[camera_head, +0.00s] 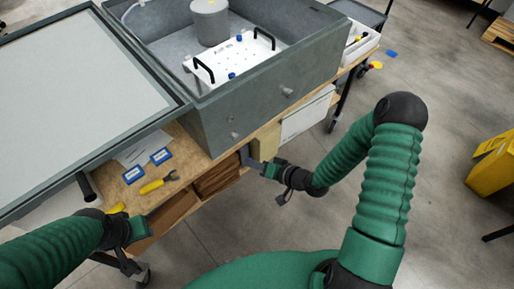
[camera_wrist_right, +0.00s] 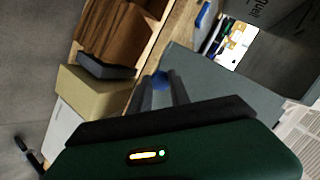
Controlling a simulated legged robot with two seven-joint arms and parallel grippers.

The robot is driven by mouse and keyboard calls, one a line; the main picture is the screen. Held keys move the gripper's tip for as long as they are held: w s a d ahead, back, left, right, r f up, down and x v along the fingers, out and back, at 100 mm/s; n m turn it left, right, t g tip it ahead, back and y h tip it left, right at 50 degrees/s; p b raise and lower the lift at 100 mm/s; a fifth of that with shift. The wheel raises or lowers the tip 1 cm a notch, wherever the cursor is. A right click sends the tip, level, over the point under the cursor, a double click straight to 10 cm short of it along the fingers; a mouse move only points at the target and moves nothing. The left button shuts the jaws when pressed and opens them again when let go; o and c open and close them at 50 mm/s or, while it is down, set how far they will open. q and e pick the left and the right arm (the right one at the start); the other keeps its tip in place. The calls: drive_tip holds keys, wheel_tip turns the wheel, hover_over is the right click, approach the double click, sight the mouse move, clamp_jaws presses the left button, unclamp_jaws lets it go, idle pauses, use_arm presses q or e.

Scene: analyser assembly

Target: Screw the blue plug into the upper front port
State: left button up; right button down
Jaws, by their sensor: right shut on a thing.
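The grey analyser box (camera_head: 215,122) stands on the bench with its lid open to the left. Its front face shows a light fitting (camera_head: 287,91) at right and a smaller one (camera_head: 234,135) at lower left; I cannot tell which is the upper front port. My right gripper (camera_head: 247,157) is just below and in front of this face. In the right wrist view it is shut on the blue plug (camera_wrist_right: 160,79), held at the fingertips beside the box wall (camera_wrist_right: 205,82). The plug is hidden in the head view. My left gripper (camera_head: 128,265) is low at left, its jaws unclear.
Blue-and-white boxes (camera_head: 160,156) and yellow-handled pliers (camera_head: 156,184) lie on the bench left of the analyser. A white panel with black handles (camera_head: 232,62) and a grey cylinder (camera_head: 209,22) are inside it. Cardboard (camera_head: 217,178) and a beige block (camera_head: 266,142) sit below.

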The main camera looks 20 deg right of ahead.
wheel_tip(320, 180, up, 10)
drive_tip(key=w+d+m+t+b, duration=0.2)
drive_tip(key=t+b, duration=0.1)
drive_tip(key=t, duration=0.3)
drive_tip(key=w+a+n+b, duration=0.1)
drive_tip(key=w+n+b, duration=0.2)
drive_tip(key=n+b, duration=0.6)
drive_tip(key=w+a+n+b, duration=0.2)
drive_tip(key=n+b, duration=0.6)
drive_tip(key=n, duration=0.5)
drive_tip(key=shift+w+n+b, duration=0.3)
drive_tip(key=shift+w+b, duration=0.05)
drive_tip(key=shift+w, duration=0.45)
drive_tip(key=shift+a+f, duration=0.1)
drive_tip(key=shift+b, duration=0.5)
